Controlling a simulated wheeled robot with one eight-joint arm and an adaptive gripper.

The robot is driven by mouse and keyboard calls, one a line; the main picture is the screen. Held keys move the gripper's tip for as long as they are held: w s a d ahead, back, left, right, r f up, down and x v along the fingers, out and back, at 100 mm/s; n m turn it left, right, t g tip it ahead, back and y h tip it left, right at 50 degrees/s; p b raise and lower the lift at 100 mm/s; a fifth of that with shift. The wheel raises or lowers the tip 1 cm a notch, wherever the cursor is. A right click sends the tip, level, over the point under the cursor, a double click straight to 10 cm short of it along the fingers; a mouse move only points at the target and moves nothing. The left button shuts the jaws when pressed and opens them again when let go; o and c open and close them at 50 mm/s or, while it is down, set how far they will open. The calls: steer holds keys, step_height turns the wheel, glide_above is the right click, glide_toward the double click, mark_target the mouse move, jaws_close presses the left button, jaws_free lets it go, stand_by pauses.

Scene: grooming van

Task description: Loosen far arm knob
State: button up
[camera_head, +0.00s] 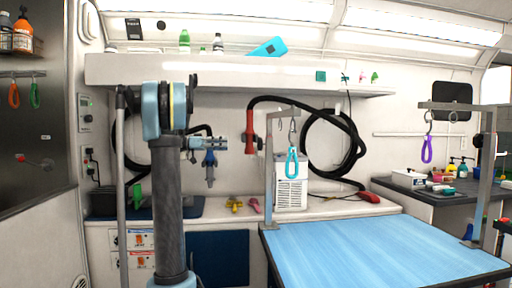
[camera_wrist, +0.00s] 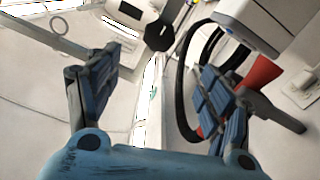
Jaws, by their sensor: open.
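A black faceted knob (camera_wrist: 158,36) shows at the top middle of the wrist view, on a pale metal fitting. The far grooming arm's upright post (camera_head: 268,185) stands at the table's left back corner in the head view. A small dark piece (camera_head: 258,143) beside that post may be the knob, but it is too small to be sure. My gripper (camera_head: 224,144) is left of the post. In the wrist view my gripper (camera_wrist: 160,100) is open, its dark padded fingers wide apart. The knob lies beyond the fingertips, apart from them, and nothing is between the fingers.
A red dryer nozzle (camera_head: 250,130) with a black hose (camera_head: 300,100) hangs close to the post. A teal loop (camera_head: 292,163) hangs from the far arm. The blue table top (camera_head: 385,250) is clear. A white box unit (camera_head: 291,192) stands behind.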

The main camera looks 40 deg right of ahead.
mark_target(260, 144)
steer(key=x, duration=1.6)
steer(key=shift+s+d+f, duration=0.1)
steer(key=shift+s+d, duration=0.05)
steer(key=shift+d, duration=0.15)
steer(key=c, duration=1.1)
steer(key=shift+o, duration=0.2)
